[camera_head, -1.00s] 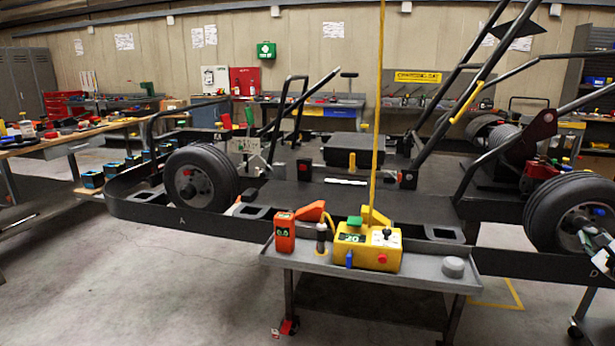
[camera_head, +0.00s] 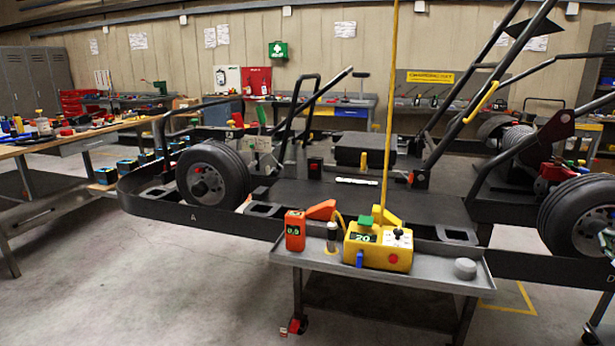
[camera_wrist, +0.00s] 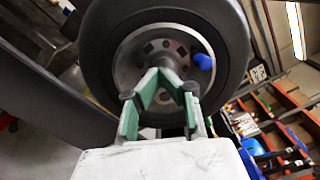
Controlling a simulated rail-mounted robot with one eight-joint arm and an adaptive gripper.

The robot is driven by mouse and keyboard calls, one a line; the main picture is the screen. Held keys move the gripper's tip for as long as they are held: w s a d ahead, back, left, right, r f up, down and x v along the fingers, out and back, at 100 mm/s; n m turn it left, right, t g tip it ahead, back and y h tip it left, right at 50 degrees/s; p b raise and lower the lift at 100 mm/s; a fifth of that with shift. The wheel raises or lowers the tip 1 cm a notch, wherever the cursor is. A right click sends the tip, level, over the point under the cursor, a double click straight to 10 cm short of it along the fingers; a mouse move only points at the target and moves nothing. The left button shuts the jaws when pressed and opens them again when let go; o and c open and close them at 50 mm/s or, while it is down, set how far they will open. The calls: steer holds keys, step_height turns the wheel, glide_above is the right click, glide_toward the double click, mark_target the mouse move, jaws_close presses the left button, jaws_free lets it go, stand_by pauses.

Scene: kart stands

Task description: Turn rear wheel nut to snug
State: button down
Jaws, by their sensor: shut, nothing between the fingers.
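The rear wheel (camera_head: 553,213) is a black tyre on a grey rim at the right edge of the head view. It fills the top of the wrist view (camera_wrist: 104,55), where its grey rim (camera_wrist: 132,62) has several holes around a central hub. My gripper (camera_wrist: 160,76) has green-padded fingers that meet in front of the lower hub. It is shut and empty. Whether the tips touch the hub cannot be told. The wheel nut is not clearly visible; the fingertips partly cover the hub. A small blue piece (camera_wrist: 203,62) sits on the rim's right side. My gripper shows only partly in the head view (camera_head: 606,238).
A grey cart (camera_head: 410,277) holds an orange device (camera_head: 295,231) reading 0.5 and a yellow control box (camera_head: 378,247) reading 20. The black kart frame (camera_head: 233,223) runs behind it. A front wheel (camera_head: 232,178) stands at left. Red bins (camera_wrist: 268,100) lie right of the tyre in the wrist view.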

steer(key=shift+s+d+r, duration=0.1)
steer(key=shift+d+r, duration=0.2)
steer(key=shift+r, duration=0.2)
stand_by(0.5)
steer(key=shift+a+r, duration=0.25)
steer(key=shift+r, duration=0.05)
